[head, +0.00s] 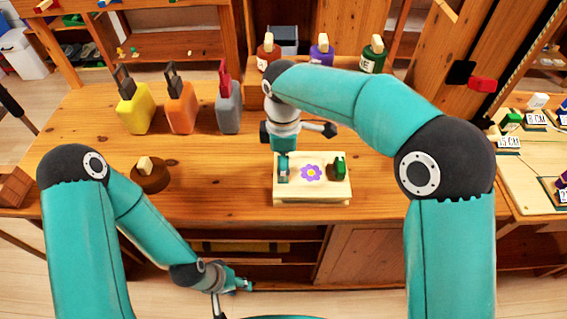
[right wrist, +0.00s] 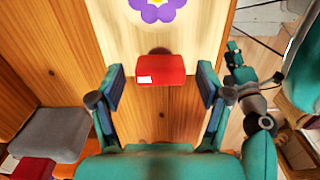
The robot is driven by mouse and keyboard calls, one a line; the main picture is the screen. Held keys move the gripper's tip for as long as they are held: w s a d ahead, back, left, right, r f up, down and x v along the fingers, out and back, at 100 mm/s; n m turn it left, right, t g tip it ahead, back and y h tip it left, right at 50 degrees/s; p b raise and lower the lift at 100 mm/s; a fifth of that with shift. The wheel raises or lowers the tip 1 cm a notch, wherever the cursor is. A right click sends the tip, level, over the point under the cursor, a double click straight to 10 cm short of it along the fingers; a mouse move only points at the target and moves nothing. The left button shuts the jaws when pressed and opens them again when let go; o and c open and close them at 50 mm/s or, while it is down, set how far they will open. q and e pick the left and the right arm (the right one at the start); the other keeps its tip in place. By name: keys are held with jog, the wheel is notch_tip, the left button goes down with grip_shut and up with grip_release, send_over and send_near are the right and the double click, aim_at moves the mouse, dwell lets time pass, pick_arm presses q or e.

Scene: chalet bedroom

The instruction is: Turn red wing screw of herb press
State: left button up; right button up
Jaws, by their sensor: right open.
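The herb press (head: 312,197) is a pale wooden block with a purple flower on top, standing near the table's front edge. A green wing screw (head: 339,166) stands at its right end. The red wing screw (right wrist: 161,70) shows in the right wrist view at the near end of the press (right wrist: 205,30); in the head view my right arm hides it. My right gripper (right wrist: 160,76) is open, with one finger on each side of the red wing screw and gaps showing. My left gripper (head: 243,285) hangs low before the table, too small to judge.
Yellow (head: 136,110), orange (head: 181,110) and grey (head: 228,112) bottles stand left of the press. Red (head: 268,55), purple (head: 321,52) and green (head: 373,57) bottles stand behind. A brown round holder (head: 150,180) is at left. The table between it and the press is clear.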

jog(key=shift+f, duration=0.45)
jog(key=c, duration=1.2)
jog(key=shift+o, duration=0.2)
